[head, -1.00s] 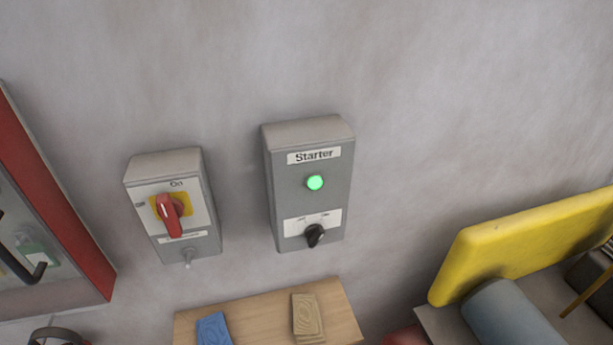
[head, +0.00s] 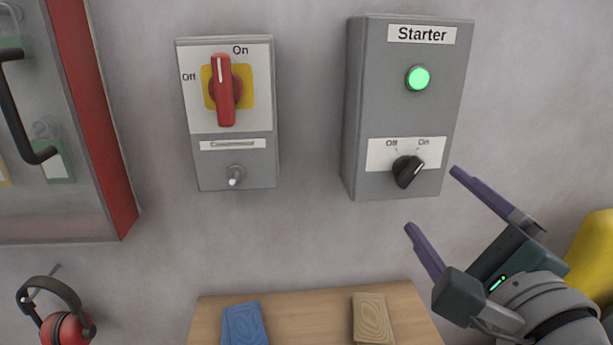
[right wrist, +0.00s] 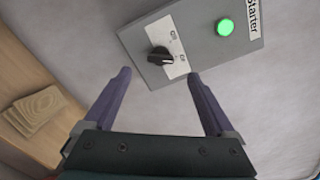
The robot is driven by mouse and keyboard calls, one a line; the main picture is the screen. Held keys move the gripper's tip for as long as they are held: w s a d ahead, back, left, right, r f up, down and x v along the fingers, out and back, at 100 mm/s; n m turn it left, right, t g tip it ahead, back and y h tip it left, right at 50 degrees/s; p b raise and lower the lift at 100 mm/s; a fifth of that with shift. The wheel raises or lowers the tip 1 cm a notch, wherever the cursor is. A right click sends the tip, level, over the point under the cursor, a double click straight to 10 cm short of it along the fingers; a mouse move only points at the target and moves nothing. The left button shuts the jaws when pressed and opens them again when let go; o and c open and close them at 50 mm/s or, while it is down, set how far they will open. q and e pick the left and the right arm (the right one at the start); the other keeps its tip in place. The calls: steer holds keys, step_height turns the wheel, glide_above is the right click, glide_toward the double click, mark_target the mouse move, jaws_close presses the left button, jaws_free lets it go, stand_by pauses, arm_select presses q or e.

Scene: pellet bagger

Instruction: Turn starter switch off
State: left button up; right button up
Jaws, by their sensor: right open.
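The grey Starter box (head: 405,110) is on the wall at upper right in the head view, with a lit green lamp (head: 418,78). Its black starter switch (head: 408,171) is a rotary knob under Off and On labels, its white mark pointing up and right toward On. The knob also shows in the right wrist view (right wrist: 160,56), beyond my fingertips. My right gripper (head: 431,198) is open and empty, below and right of the knob, apart from it. My left gripper is out of view.
A second grey box with a red handle (head: 223,90) at On hangs left of the Starter box. A red-framed cabinet (head: 95,120) is at far left, with red earmuffs (head: 66,328) below. A wooden shelf (head: 300,310) holds blue and tan items underneath. Yellow padding (head: 592,250) is at right.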

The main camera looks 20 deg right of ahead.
mark_target(410, 174)
steer(key=x, duration=0.8)
steer(key=shift+w+r, duration=0.1)
steer(key=shift+w, duration=0.1)
steer(key=c, duration=1.4)
